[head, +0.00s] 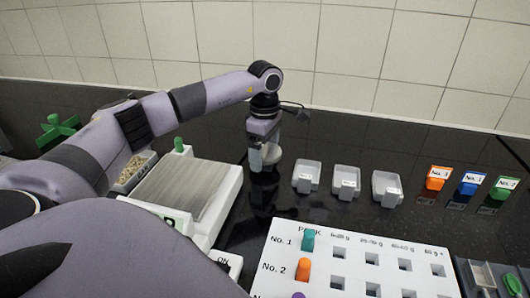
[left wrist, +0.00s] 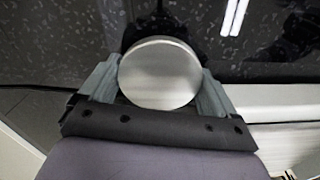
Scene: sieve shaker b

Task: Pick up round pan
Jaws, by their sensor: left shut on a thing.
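The round pan (left wrist: 160,74) is a silvery disc with a pale rim, seen face-on in the left wrist view. My left gripper (left wrist: 157,84) has one grey finger on each side of it and is shut on it. In the head view, my left gripper (head: 264,158) points down over the black counter, left of the small clear trays. Only part of the pan (head: 272,152) shows there between the fingers. I cannot tell whether the pan touches the counter. My right gripper is not in view.
Left of the gripper stands a white device (head: 190,195) with a flat ribbed top and green knob. Three clear trays (head: 346,180) stand to the right. Orange, blue and green labelled blocks (head: 468,184) are farther right. A white peg board (head: 355,265) lies in front.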

